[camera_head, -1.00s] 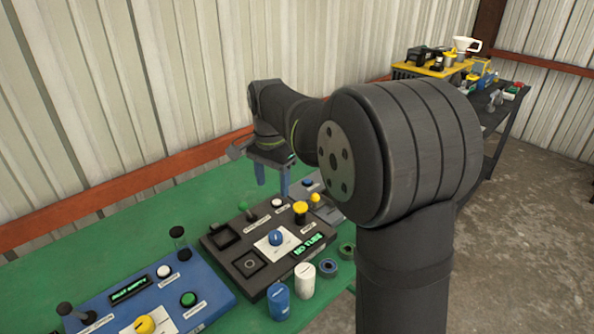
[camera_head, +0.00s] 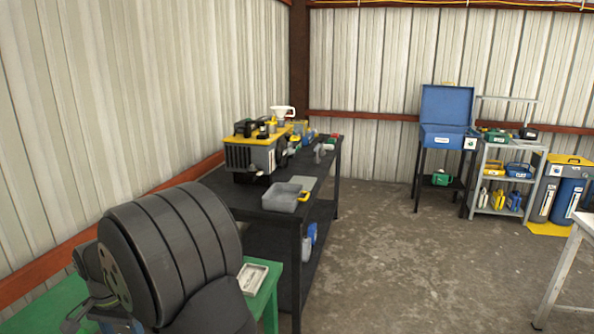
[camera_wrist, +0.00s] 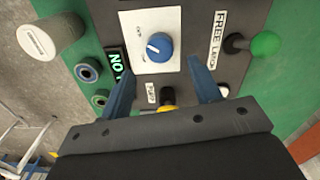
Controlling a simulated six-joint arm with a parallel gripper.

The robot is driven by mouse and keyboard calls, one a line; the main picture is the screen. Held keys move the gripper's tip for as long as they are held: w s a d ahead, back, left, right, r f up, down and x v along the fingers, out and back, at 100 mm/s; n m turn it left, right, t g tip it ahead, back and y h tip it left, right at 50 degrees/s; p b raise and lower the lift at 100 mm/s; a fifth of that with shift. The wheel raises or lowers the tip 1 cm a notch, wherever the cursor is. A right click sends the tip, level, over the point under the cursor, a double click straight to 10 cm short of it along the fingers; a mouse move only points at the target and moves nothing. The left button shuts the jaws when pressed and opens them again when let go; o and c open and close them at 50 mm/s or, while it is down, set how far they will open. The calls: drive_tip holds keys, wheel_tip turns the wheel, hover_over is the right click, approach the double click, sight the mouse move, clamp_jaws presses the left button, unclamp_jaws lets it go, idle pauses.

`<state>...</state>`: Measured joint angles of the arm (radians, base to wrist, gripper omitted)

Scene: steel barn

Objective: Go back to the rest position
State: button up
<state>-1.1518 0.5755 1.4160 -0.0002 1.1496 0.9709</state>
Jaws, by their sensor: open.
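My gripper (camera_wrist: 160,70) shows in the wrist view with its two blue fingers spread apart. No object is held between them. Below it is a dark control panel with a blue knob (camera_wrist: 159,46) on a white plate, a partly hidden green-lit display (camera_wrist: 118,68) and a green ball lever (camera_wrist: 264,44) beside a "FREE LATCH" label. A yellow knob (camera_wrist: 167,108) is partly hidden by the gripper body. The fingers look to be above the panel; their exact height is unclear. In the head view, my arm fills the lower left and the fingers cannot be made out clearly.
The head view shows a black bench (camera_head: 250,208) with a grey bin (camera_head: 284,198), a blue cabinet (camera_head: 447,112) and a shelf rack (camera_head: 498,180). The floor between is clear.

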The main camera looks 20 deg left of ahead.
wheel_tip(320, 180, down, 6)
drive_tip(key=shift+f, duration=0.15)
idle(0.4)
wheel_tip(320, 180, up, 17)
wheel_tip(320, 180, down, 18)
drive_tip(key=shift+r, duration=0.25)
drive_tip(key=shift+r+n, duration=0.25)
drive_tip(key=shift+n, duration=0.55)
drive_tip(key=n, duration=1.2)
drive_tip(key=shift+n, duration=0.3)
